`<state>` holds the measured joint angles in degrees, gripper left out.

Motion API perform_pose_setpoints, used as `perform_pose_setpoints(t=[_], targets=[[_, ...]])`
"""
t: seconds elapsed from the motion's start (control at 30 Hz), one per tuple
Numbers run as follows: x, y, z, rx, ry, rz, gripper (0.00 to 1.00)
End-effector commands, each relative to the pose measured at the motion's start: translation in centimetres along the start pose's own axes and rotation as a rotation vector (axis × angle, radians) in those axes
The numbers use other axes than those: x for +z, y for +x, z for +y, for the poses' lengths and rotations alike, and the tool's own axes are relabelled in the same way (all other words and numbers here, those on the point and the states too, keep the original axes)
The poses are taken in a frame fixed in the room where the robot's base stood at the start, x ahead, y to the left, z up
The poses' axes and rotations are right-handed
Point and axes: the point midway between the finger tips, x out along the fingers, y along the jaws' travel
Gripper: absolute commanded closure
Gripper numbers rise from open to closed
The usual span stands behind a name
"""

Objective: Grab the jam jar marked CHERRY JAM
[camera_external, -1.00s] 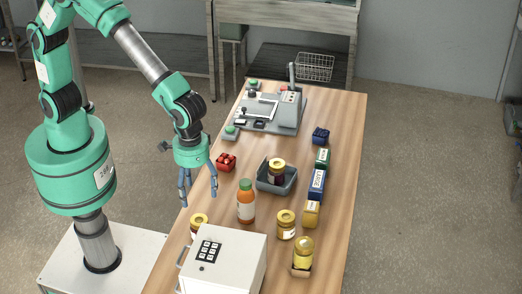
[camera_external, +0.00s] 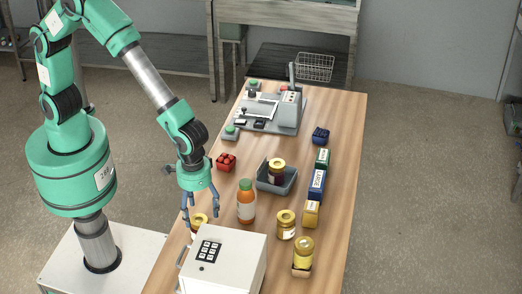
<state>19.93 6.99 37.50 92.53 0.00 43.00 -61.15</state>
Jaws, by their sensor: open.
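Several jars with yellow lids stand on the table; their label text is too small to read, so I cannot tell which is CHERRY JAM. One dark-filled jar (camera_external: 277,171) is in the grey bin. One jar (camera_external: 199,221) is at the left edge behind the white box, partly hidden by it and by my gripper. Another jar (camera_external: 285,225) stands right of the white box, and a yellowish jar (camera_external: 303,254) is at the front right. My gripper (camera_external: 187,214) points down, open and empty, close to the left-edge jar in the picture; contact cannot be told.
A white keypad box (camera_external: 225,262) stands at the front left. An orange bottle (camera_external: 246,202) is near the left jar. The grey bin (camera_external: 263,185), a red block (camera_external: 226,161) and several small boxes (camera_external: 317,184) lie beyond. A machine (camera_external: 275,109) occupies the far end.

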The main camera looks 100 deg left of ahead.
Motion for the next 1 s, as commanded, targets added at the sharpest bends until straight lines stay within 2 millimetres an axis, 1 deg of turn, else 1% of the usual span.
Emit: perform_pose_setpoints(t=[0.37,0.47,0.8,1.0], targets=[[0.0,0.2,0.0,0.000,0.000,0.000,0.29],[0.1,0.9,0.0,-0.001,0.000,-0.001,0.29],[0.2,4.6,0.1,-0.001,0.000,-0.001,0.29],[0.1,5.2,0.2,0.001,0.000,0.000,0.29]])
